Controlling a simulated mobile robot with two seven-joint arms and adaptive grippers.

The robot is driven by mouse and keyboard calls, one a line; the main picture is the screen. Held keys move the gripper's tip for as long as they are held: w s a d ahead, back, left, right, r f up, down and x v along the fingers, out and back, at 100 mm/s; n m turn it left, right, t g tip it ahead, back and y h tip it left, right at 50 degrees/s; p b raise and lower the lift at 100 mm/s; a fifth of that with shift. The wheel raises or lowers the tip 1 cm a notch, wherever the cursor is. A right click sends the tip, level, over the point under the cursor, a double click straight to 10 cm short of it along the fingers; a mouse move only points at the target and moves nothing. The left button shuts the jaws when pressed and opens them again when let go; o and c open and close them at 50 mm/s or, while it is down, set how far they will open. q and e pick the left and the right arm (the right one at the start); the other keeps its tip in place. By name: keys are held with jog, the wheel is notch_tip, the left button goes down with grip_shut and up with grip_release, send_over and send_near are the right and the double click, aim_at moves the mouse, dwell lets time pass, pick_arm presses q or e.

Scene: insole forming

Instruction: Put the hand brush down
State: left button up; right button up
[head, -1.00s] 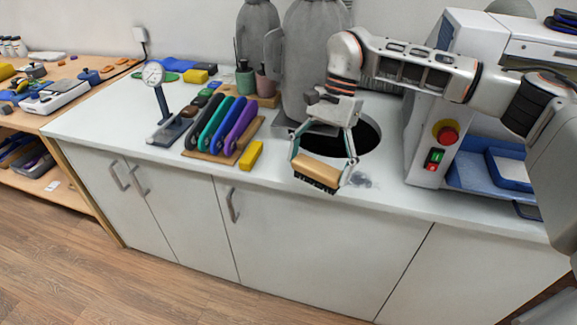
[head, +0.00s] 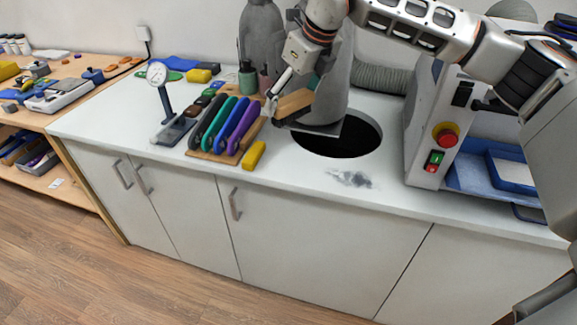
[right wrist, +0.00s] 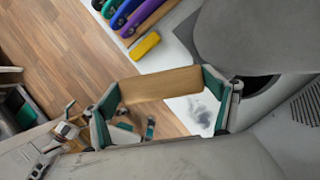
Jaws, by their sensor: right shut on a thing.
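The hand brush (head: 293,104) has a wooden back and dark bristles. My right gripper (head: 290,95) is shut on it and holds it above the counter, just right of the insole rack and by the round hole. In the right wrist view the brush's wooden back (right wrist: 160,86) lies between the two green-padded fingers. Its bristles are hidden there. Whether the brush touches anything below cannot be told. My left gripper is not in view.
The white counter (head: 385,190) has a round dark hole (head: 340,140) and a grey dust smudge (head: 350,178). A rack of coloured insoles (head: 228,125), a yellow block (head: 254,155) and a dial gauge (head: 157,75) stand left. A machine with a red button (head: 446,136) stands right.

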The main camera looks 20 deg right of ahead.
jog(key=m, duration=0.1)
jog(key=w+r+m, duration=0.1)
jog(key=r+m+h, duration=0.1)
jog(key=shift+w+a+r, duration=0.15)
jog(key=shift+w+a, duration=0.1)
jog(key=shift+t, duration=0.3)
notch_tip(320, 180, down, 20)
jog(key=shift+r+p, duration=0.1)
jog(key=shift+p, duration=0.2)
jog(key=shift+f, duration=0.2)
jog(key=o, duration=1.2)
jog(key=shift+r, duration=0.1)
